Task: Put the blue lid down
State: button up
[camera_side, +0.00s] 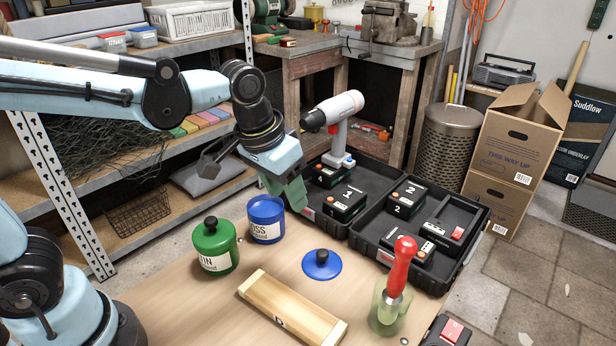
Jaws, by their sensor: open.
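The blue lid (315,269), a flat disc with a black knob, lies flat on the wooden table (190,302), knob up. The blue jar (265,222) with a white label stands behind and left of it, with no lid on it. My gripper (296,200), with green fingers, points down near the right of the blue jar, behind and apart from the lid. It is open and I see nothing in it. The finger gap is hard to make out from this side.
A green jar (213,247) with its lid on stands left of the blue jar. A wooden box (292,308) lies in front. A red-handled tool (400,267) stands in a greenish glass (388,315) at right. Black cases (455,275) with batteries and a white drill (335,112) stand behind.

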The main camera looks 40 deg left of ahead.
jog(key=s+a+t, duration=0.4)
jog(key=s+a, duration=0.1)
jog(key=a, duration=0.2)
jog(key=shift+s+a+f+n+y, duration=0.25)
jog(key=shift+a+f+n+y, duration=0.05)
jog(key=shift+a+f, duration=0.15)
